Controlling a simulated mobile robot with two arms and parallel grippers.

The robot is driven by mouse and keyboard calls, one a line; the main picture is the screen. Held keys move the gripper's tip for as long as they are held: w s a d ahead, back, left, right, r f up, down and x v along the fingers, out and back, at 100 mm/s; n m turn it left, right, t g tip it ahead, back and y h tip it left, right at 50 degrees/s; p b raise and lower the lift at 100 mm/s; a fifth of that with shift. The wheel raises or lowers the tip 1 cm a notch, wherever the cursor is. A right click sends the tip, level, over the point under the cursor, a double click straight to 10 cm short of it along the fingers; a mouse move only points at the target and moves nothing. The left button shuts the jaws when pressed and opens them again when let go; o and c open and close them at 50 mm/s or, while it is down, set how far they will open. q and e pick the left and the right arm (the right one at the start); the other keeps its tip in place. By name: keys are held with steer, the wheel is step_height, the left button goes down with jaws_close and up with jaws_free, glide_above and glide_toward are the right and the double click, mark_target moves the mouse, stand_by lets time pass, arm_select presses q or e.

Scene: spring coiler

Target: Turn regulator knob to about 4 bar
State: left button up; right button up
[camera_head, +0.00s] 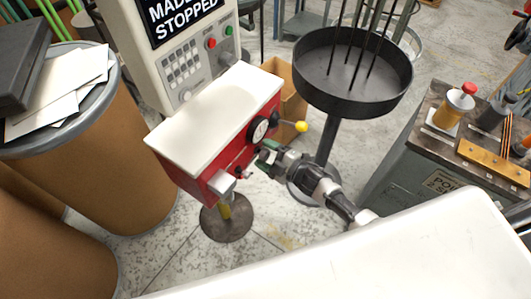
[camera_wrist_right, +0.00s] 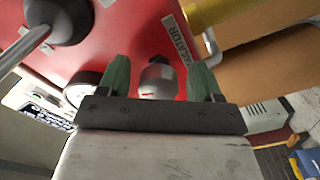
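The regulator knob (camera_wrist_right: 157,80) is a grey, rounded knob with a small red mark, on the red panel (camera_wrist_right: 130,35) under a label reading like REGULATOR (camera_wrist_right: 178,40). My right gripper (camera_wrist_right: 160,75) is open, its green fingers on either side of the knob with a visible gap at each side. A round white-faced gauge (camera_wrist_right: 82,90) sits left of the knob; its reading is too small to tell. In the head view the gauge (camera_head: 258,130) is on the red box's front, and my right gripper (camera_head: 262,158) is close to that face, hiding the knob. My left gripper is not in view.
A lever with a yellow ball (camera_head: 301,126) sticks out beside the gauge. A black round tray with rods (camera_head: 352,95) stands behind my right arm. A grey bench (camera_head: 420,150) with tools is at right. Brown drums (camera_head: 105,150) stand at left.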

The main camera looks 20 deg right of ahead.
steer(key=v, duration=1)
steer(key=shift+s+d+b, duration=0.3)
steer(key=s+d+f+m+g+h, duration=0.2)
steer(key=s+f+m+h, duration=0.35)
steer(key=f, duration=0.55)
steer(key=s+d+f+m+g+h, duration=0.4)
steer(key=s+f, duration=0.3)
steer(key=f, duration=0.5)
steer(key=s+a+f+m+g, duration=0.2)
steer(key=s+f, duration=0.3)
steer(key=s, duration=0.6)
steer(key=s+a+f+m+g+h, duration=0.1)
steer(key=s+f+m+g, duration=0.3)
steer(key=s, duration=0.8)
steer(key=shift+a+f+m+g, duration=0.35)
steer(key=shift+a+f+g, duration=0.25)
steer(key=shift+f, duration=0.15)
